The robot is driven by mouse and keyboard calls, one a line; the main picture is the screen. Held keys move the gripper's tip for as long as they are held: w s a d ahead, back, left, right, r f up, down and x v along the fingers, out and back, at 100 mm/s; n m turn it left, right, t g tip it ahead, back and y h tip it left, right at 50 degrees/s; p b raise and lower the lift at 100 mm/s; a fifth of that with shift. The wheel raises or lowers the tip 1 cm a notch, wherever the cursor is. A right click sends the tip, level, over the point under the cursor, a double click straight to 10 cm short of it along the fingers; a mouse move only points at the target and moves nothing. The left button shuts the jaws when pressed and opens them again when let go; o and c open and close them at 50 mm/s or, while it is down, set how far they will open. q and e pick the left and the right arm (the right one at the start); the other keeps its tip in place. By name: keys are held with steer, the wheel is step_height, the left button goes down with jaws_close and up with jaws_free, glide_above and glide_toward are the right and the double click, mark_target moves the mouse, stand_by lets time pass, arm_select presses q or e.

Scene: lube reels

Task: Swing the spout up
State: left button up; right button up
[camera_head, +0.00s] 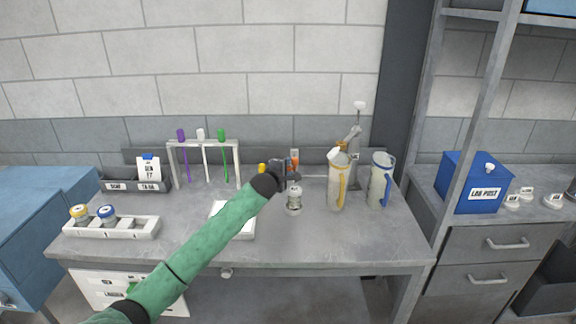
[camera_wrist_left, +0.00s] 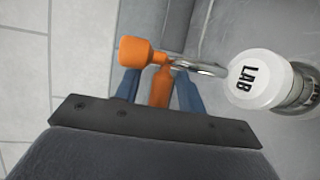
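My left gripper (camera_head: 290,168) is over the middle of the bench, seen from behind. In the left wrist view its two blue fingers (camera_wrist_left: 158,90) stand apart, on either side of an orange stem with a round orange head (camera_wrist_left: 138,51); I see no clear contact. The orange part also shows just beyond the gripper in the head view (camera_head: 294,156). To its right stands a jug with a yellow handle (camera_head: 338,187); a white spout-like piece (camera_head: 334,154) tilts at its top. Beside it is a jug with a blue handle (camera_head: 379,184). The right gripper is not in view.
A small metal canister (camera_head: 294,203) stands below the gripper; in the left wrist view a white cap marked LAB (camera_wrist_left: 262,85) is close by. A rack with coloured sticks (camera_head: 204,145) is left. A metal stand (camera_head: 355,127) rises behind the jugs. The bench front right is clear.

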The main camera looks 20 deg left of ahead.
arm_select(q)
steer(key=shift+w+f, duration=0.1)
steer(key=shift+w, duration=0.2)
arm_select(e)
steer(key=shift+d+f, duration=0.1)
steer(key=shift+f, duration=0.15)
arm_select(q)
jaws_close()
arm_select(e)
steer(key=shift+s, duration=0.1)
